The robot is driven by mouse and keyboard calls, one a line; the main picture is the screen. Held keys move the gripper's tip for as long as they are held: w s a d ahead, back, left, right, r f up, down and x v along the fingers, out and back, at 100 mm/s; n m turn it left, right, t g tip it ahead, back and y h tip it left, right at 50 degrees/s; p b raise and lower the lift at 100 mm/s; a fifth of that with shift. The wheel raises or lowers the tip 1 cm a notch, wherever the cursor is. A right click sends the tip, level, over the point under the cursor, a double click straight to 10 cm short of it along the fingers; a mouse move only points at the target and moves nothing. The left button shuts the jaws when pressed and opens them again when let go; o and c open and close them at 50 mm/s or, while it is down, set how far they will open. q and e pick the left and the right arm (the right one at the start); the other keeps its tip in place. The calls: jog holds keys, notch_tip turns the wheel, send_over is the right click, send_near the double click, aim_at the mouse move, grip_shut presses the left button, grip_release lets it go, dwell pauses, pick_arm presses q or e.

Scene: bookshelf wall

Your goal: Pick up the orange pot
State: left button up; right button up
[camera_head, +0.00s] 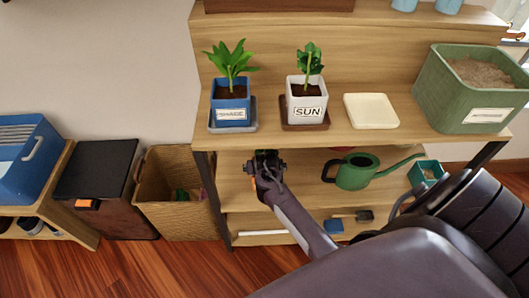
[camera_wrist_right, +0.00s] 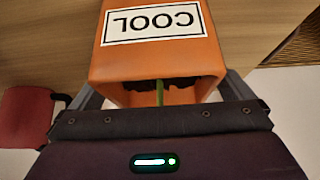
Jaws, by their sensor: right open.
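The orange pot (camera_wrist_right: 160,65) fills the upper middle of the right wrist view. It bears a white label reading "COOL", upside down in the picture. Dark soil and a green stem show at its opening. The open fingers of my right gripper (camera_wrist_right: 161,92) stand on either side of the pot's opening; I cannot tell whether they touch it. My left gripper is not in view.
The top board holds a blue pot (camera_head: 232,109), a white pot (camera_head: 305,102), an empty cream saucer (camera_head: 371,111) and a green bin (camera_head: 462,95). A green watering can (camera_head: 357,173) stands on the middle shelf. A red object (camera_wrist_right: 24,115) shows beside the gripper.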

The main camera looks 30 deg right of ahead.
jog(key=shift+w+d+f, duration=0.1)
jog(key=shift+f, duration=0.1)
jog(key=c, duration=1.1)
jog(key=shift+r, duration=0.1)
jog(key=shift+c, duration=1.4)
jog(key=shift+r, duration=0.15)
